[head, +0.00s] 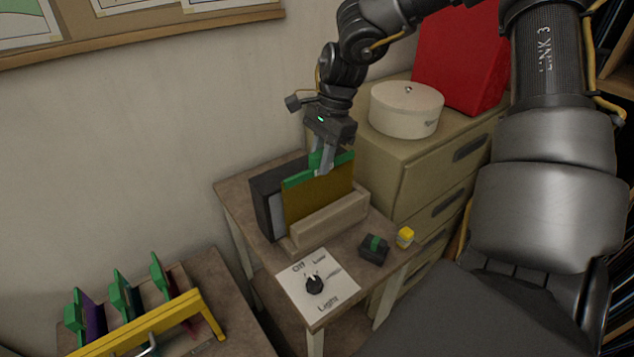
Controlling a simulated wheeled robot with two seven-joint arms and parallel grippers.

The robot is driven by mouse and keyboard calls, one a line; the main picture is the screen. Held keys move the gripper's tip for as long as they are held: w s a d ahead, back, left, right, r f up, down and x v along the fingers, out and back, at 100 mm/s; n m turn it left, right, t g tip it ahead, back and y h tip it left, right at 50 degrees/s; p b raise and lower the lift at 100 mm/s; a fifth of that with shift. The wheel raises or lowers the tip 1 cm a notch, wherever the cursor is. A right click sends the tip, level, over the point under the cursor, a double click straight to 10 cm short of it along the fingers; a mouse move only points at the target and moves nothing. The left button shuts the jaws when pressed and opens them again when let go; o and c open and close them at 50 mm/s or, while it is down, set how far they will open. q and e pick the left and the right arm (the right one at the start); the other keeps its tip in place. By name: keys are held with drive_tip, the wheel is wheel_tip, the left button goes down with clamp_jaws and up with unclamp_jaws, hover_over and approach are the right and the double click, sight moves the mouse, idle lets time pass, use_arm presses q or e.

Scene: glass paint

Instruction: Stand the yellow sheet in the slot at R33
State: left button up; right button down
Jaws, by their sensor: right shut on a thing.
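The yellow sheet (318,203) has a green strip along its top edge and a green tab. My right gripper (321,168) is shut on the green tab from above. The sheet is upright between a dark box with a pale face (268,208) and the front rail of a wooden holder (330,220). The rail hides its lower edge, so I cannot tell whether it rests in the slot. No R33 label is readable. My left gripper is not in view.
A rack with a yellow handle (140,325) holds several green-tabbed sheets at lower left. A dial plate (318,290) marked Off and Light, a dark block with a green band (374,249) and a small yellow-topped item (404,237) lie before the holder. Drawers (425,180) stand right.

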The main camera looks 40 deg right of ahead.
drive_tip(key=c, duration=1.2)
unclamp_jaws()
drive_tip(key=shift+c, duration=0.2)
drive_tip(key=shift+a+r+p+v, duration=0.1)
drive_tip(key=shift+a+p+v, duration=0.15)
drive_tip(key=shift+p+v, duration=0.65)
drive_tip(key=shift+a+r+p+v, duration=0.1)
drive_tip(key=shift+a+p+v, duration=0.25)
drive_tip(key=shift+v, duration=1)
drive_tip(key=shift+a+p+v, duration=0.2)
drive_tip(key=shift+p+v, duration=0.5)
drive_tip(key=shift+v, duration=0.45)
drive_tip(key=shift+o, duration=0.2)
